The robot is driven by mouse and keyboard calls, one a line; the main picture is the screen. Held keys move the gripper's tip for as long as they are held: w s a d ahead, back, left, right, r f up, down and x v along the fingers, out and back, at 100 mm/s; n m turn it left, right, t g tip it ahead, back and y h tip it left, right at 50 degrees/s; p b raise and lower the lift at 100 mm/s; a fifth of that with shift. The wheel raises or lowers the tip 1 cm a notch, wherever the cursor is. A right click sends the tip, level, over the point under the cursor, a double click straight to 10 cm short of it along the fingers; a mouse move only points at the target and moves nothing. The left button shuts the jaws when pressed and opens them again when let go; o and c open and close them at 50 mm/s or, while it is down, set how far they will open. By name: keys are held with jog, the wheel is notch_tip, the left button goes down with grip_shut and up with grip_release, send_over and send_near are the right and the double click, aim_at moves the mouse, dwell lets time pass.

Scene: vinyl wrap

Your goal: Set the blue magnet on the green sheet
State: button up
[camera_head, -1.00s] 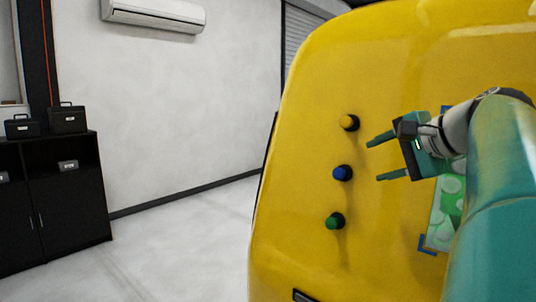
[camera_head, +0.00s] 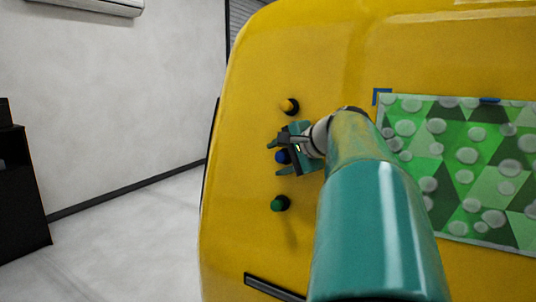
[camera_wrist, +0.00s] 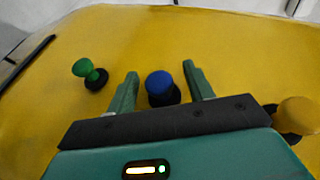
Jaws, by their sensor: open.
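The blue magnet (camera_head: 282,157) is a round knob on a dark base, stuck to the yellow panel between two other magnets. My gripper (camera_head: 281,157) is at it with open fingers, one above and one below in the head view. In the wrist view the blue magnet (camera_wrist: 159,84) stands between the two fingertips (camera_wrist: 160,76), with a visible gap on each side. The green sheet (camera_head: 470,165), patterned with green triangles and pale bubbles, lies on the panel to the right. My arm hides part of its left edge.
A yellow magnet (camera_head: 290,106) sits above the blue one and a green magnet (camera_head: 280,203) below it. Blue corner marks (camera_head: 381,95) edge the sheet. A dark slot (camera_head: 274,287) is low on the yellow panel (camera_head: 240,200). A black cabinet (camera_head: 20,200) stands at far left.

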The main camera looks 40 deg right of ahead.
jog(key=shift+c, duration=0.4)
grip_shut()
jog(key=shift+s+a+r, duration=0.15)
jog(key=shift+a, duration=0.5)
dwell(0.4)
jog(key=s+a+r, duration=0.1)
jog(key=s+a, duration=0.1)
jog(key=a, duration=0.4)
jog(key=shift+a, duration=0.25)
dwell(0.8)
jog(key=shift+r, duration=0.1)
